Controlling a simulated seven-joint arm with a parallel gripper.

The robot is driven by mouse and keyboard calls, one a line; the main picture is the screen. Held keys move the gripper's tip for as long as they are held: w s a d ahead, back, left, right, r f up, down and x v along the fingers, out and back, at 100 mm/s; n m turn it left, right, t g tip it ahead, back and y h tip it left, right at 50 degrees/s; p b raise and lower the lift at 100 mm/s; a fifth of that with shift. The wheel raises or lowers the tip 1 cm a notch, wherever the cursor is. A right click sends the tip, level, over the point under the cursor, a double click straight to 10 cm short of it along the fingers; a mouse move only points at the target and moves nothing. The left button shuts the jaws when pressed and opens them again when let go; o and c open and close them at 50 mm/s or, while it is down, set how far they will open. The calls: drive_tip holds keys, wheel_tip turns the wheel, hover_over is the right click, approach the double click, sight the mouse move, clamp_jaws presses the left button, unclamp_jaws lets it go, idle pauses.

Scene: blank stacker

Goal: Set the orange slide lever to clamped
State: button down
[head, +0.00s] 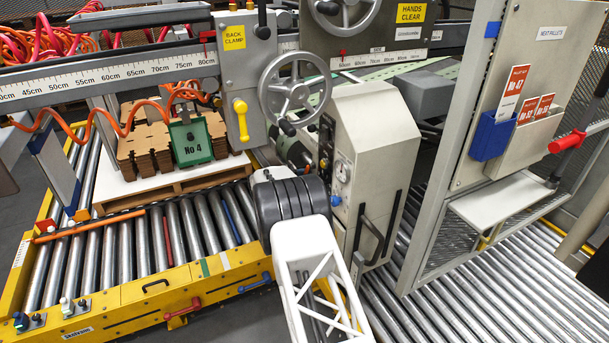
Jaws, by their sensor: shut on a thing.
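I cannot make out the orange slide lever for certain, nor any marking for clamped. A long orange bar (88,226) lies across the rollers in front of the pallet, but I cannot tell whether it is a lever. My white truss arm comes up from the bottom centre and ends in a black ribbed joint beside the beige machine housing. My gripper is hidden behind this joint, and so is whatever it touches.
The beige housing (370,150) stands right of my arm. A grey handwheel (296,93) and a yellow lever (241,118) are above. A red lever (183,312) and a blue lever (255,283) sit on the yellow conveyor frame (145,290). Cardboard blanks (145,150) are stacked on a pallet (185,182).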

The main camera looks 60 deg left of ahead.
drive_tip(key=c, duration=1.1)
unclamp_jaws()
drive_tip(key=shift+s, duration=0.1)
drive_tip(key=v, duration=0.7)
drive_tip(key=shift+s, duration=0.3)
